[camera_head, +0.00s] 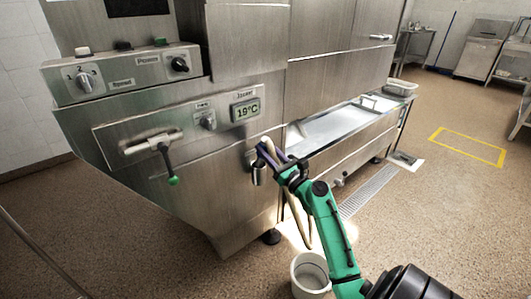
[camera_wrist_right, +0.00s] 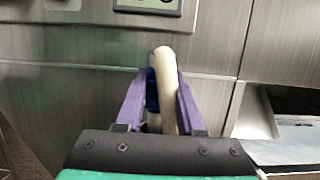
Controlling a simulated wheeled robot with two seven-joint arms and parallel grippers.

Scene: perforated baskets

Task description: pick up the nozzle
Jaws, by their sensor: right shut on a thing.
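My right gripper (camera_head: 268,154) is at the front of the steel machine, below the temperature display. In the right wrist view its purple fingers (camera_wrist_right: 160,88) are shut on the nozzle, on either side of it. A blue part of the nozzle (camera_wrist_right: 152,92) shows between the fingers, beside a cream hose (camera_wrist_right: 167,82) that bends over at the top. In the head view the top of the hose (camera_head: 267,143) shows by the fingertips, and its lower length hangs behind my green arm. A metal holder (camera_head: 257,171) is just below the fingers. I cannot tell whether the nozzle touches it. My left gripper is not in view.
The steel machine (camera_head: 225,180) fills the left and middle, with a green-tipped lever (camera_head: 172,178) and a display (camera_head: 245,110). A long trough (camera_head: 335,128) runs off to the right. A white bucket (camera_head: 311,276) stands on the floor near my arm.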

